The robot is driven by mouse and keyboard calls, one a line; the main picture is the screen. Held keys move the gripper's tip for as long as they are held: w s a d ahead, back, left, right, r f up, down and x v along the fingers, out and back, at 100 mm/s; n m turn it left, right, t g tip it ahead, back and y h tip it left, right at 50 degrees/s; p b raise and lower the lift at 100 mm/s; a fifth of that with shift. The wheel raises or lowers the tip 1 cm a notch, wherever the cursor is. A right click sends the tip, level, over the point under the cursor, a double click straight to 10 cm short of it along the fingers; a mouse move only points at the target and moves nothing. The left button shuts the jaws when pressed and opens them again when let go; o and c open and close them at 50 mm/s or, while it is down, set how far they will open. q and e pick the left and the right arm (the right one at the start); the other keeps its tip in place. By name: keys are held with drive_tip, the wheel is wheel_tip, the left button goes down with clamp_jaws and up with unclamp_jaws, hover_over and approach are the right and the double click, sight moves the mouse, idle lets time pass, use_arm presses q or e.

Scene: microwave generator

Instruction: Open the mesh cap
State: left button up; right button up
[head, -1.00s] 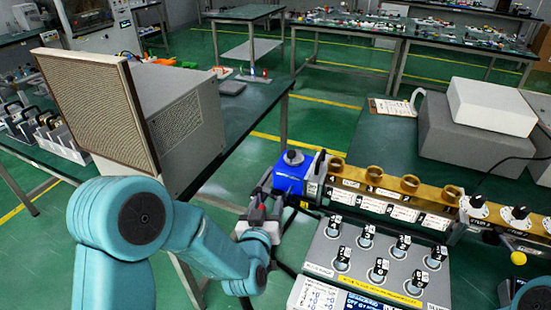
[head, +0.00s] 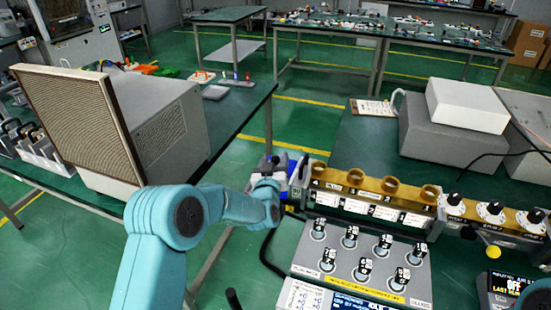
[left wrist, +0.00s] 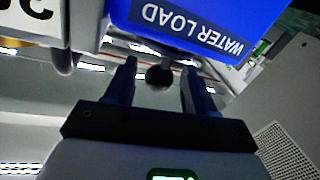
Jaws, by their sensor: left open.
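I cannot clearly pick out a mesh cap. A blue block labelled WATER LOAD (left wrist: 192,28) fills the top of the left wrist view, its lettering upside down. In the head view the blue block (head: 295,166) is at the left end of the brass waveguide (head: 375,192), mostly hidden by my left gripper (head: 266,168). In the left wrist view the two fingers of my left gripper (left wrist: 160,88) are apart. A dark round knob (left wrist: 158,77) shows between them, below the block; I cannot tell whether they touch it. My right gripper is not in view.
A control panel with several switches (head: 362,258) lies in front of the waveguide. A large grey box with a beige mesh front (head: 85,125) stands on the left table. A white box on a grey block (head: 455,135) stands at the back right. A floor gap separates the tables.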

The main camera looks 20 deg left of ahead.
use_arm(q)
drive_tip(key=shift+w, duration=0.3)
clamp_jaws()
